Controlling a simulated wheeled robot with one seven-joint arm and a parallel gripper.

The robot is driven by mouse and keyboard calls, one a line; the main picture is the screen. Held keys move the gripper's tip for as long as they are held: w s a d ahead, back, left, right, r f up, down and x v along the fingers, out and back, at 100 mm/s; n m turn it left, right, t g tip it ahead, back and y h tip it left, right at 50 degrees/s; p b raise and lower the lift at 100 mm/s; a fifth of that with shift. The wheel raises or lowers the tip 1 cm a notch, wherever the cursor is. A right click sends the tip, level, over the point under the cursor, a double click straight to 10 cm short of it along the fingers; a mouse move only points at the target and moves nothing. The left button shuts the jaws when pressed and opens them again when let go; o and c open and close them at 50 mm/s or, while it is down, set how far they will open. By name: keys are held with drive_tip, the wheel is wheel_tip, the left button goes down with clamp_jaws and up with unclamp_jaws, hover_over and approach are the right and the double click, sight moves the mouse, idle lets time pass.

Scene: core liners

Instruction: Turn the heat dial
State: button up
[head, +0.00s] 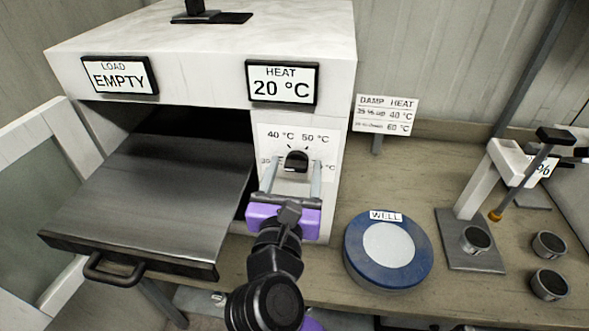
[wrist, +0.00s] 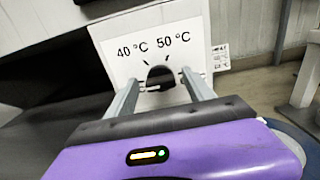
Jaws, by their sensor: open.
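The heat dial (head: 296,161) is a black knob on a white panel of the oven's front, with 40 °C and 50 °C printed above it. In the wrist view the dial (wrist: 160,77) sits between and beyond my fingers, with a white mark low on its left side. My gripper (head: 291,168) is open, purple-bodied, with one finger on each side of the dial. I cannot tell whether the fingers touch it. The heat display (head: 282,83) reads 20 °C. The lower scale labels are partly hidden by my fingers.
A load display (head: 120,75) reads EMPTY. A wide tray (head: 165,190) with a handle sticks out at left. A damp-heat sign (head: 386,114) stands right of the oven. A blue WELL disc (head: 360,262), a white stand (head: 478,190) and several small cups occupy the bench at right.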

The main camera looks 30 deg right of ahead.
drive_tip(key=shift+c, duration=0.4)
clamp_jaws()
